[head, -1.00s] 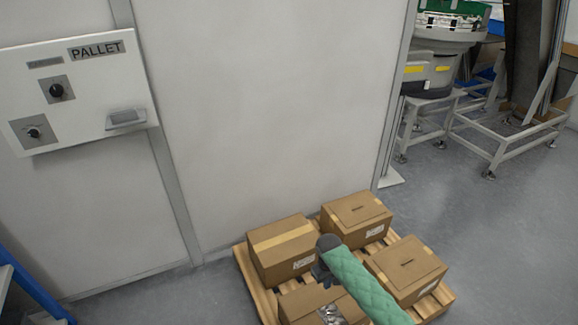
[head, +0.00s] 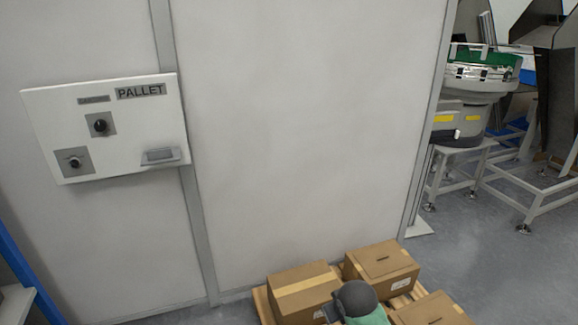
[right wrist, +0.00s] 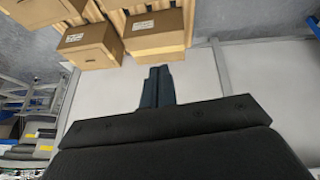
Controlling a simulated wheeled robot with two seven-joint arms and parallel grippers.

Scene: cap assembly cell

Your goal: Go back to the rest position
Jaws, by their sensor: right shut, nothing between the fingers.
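My right arm, in a green sleeve with a dark grey end (head: 355,300), reaches in from the bottom of the head view in front of the boxes. The fingers point toward the white wall panel and the boxes. My left gripper is in neither view.
Cardboard boxes (head: 382,263) stand on a wooden pallet (head: 262,304) against the white wall (head: 300,130). A PALLET control panel (head: 110,125) is on the left. A bowl feeder (head: 480,80) stands at the right. Grey floor (head: 490,250) is clear right of the pallet.

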